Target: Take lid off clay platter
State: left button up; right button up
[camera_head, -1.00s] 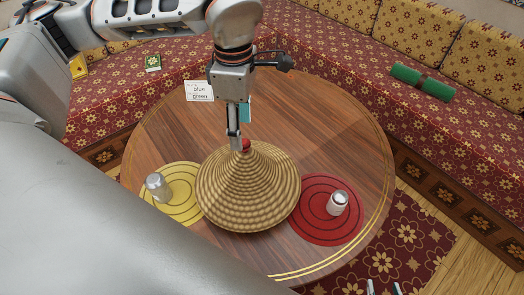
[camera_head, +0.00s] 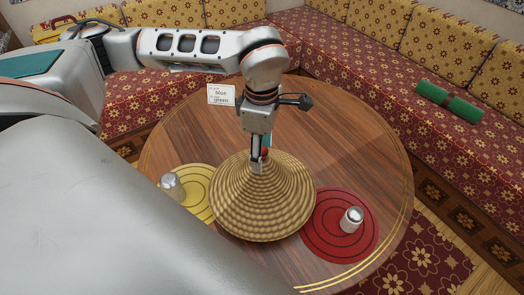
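The clay platter cannot be seen; whatever is under the lid is hidden. My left gripper (camera_head: 258,155) points down at the lid's top. A finger shows close beside the knob and partly covers it; whether the fingers are closed on it cannot be told. My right gripper is not in view.
A yellow round mat (camera_head: 195,205) with a metal cup (camera_head: 172,186) lies left of the lid. A red round mat (camera_head: 318,232) with a small metal shaker (camera_head: 351,220) lies right. A white card (camera_head: 221,95) stands behind. Patterned benches (camera_head: 350,65) surround the table's back.

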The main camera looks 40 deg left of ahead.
pick_arm(q)
jog(key=shift+c, duration=0.4)
grip_shut()
